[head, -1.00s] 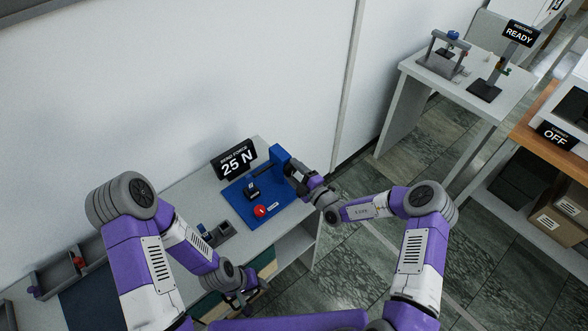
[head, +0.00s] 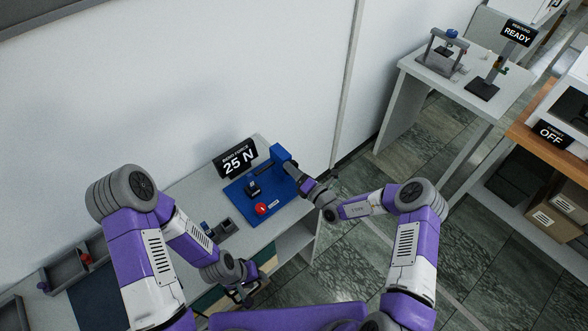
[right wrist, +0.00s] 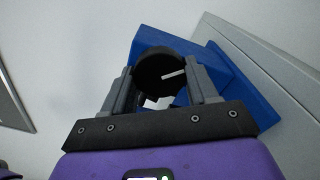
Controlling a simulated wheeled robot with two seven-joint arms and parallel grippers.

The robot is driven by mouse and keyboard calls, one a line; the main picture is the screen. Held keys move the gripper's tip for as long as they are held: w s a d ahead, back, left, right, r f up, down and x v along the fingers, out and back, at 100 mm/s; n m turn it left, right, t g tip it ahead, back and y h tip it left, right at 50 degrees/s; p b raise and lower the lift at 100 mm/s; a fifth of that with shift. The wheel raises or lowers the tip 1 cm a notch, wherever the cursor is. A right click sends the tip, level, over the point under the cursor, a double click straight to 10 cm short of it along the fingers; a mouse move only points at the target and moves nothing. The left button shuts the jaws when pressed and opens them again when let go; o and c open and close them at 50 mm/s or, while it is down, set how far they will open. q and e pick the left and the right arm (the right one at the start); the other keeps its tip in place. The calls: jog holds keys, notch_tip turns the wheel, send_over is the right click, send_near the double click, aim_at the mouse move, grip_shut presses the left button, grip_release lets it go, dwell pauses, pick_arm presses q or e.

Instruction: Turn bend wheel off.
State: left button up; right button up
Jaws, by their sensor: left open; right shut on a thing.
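The bend press has a blue base plate (head: 242,205) and a blue upright block (head: 280,154) on the table by the wall. Its sign (head: 236,159) reads "BEND FORCE 25 N". The bend wheel (right wrist: 158,68) is a dark round knob with a white mark, on the side of the blue block. My right gripper (right wrist: 163,88) is shut on the wheel, one finger at each side. In the head view the wheel is hidden behind this gripper (head: 296,174). My left gripper (head: 243,296) is open and empty, low in front of the table, apart from the press.
A red button (head: 262,208) sits on the base plate. A grey bin (head: 75,265) is farther left. Another table (head: 470,82) with a "READY" sign stands at the back right. Floor between the tables is clear.

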jog(key=n+p, duration=0.1)
jog(key=n, duration=0.3)
jog(key=shift+n, duration=0.4)
jog(key=n, duration=0.3)
jog(key=shift+n+p, duration=0.3)
jog(key=n, duration=0.3)
jog(key=shift+n+p, duration=0.3)
jog(key=n, duration=0.3)
jog(key=shift+n, duration=0.3)
jog(key=n+p, duration=0.1)
jog(key=n, duration=1.1)
jog(key=o, duration=1.1)
jog(key=shift+c, duration=0.2)
